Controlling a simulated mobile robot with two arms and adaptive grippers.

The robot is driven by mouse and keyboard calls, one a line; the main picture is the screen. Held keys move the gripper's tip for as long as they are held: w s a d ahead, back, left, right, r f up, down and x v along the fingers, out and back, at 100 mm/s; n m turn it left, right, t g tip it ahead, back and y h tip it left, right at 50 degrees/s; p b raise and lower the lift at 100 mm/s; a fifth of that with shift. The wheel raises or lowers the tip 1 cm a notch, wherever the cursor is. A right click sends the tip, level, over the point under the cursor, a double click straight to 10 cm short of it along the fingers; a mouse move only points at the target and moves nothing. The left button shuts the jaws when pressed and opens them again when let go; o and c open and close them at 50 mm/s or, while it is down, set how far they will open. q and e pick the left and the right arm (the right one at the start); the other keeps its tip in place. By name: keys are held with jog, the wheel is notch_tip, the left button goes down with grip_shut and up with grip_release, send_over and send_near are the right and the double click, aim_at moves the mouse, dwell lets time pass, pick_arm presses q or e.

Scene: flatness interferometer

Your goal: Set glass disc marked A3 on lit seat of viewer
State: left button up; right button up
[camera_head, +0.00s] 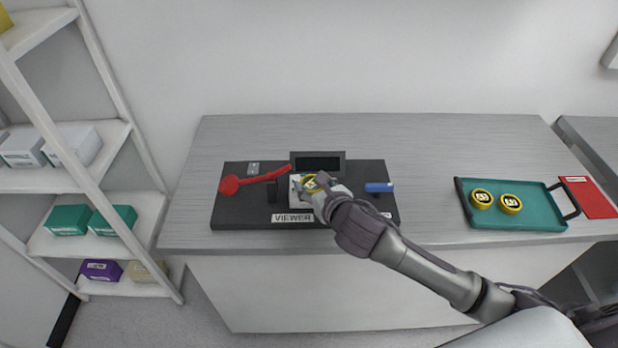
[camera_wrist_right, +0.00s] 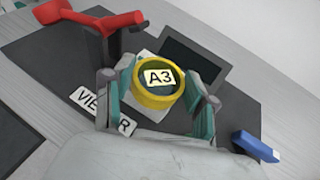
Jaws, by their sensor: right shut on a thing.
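The glass disc marked A3 (camera_wrist_right: 158,78) has a yellow rim and sits between the two fingers of my right gripper (camera_wrist_right: 158,100) in the right wrist view. The fingers are shut on its rim. In the head view the right gripper (camera_head: 312,188) and the disc (camera_head: 309,184) are over the white seat of the viewer (camera_head: 240,208), a dark flat base with a VIEWER label. The white seat (camera_wrist_right: 147,56) shows partly behind the disc in the wrist view. I cannot tell whether the disc touches it. My left gripper is not in view.
A red lever (camera_head: 255,180) stands on the viewer's left, a dark screen (camera_head: 317,163) behind the seat, a blue handle (camera_head: 379,187) on the right. A teal tray (camera_head: 540,220) at right holds two yellow-rimmed discs (camera_head: 496,201). A red panel (camera_head: 592,198) lies beyond it.

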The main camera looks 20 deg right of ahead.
aim_at(309, 178)
jog(key=w, duration=0.3)
jog(key=shift+a+r+p, duration=0.15)
jog(key=shift+r+p, duration=0.1)
jog(key=shift+p, duration=0.1)
jog(key=shift+f, duration=0.95)
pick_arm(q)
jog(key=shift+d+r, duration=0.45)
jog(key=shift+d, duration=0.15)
pick_arm(e)
jog(key=shift+s, duration=0.1)
jog(key=shift+f, duration=0.1)
jog(key=o, duration=1.2)
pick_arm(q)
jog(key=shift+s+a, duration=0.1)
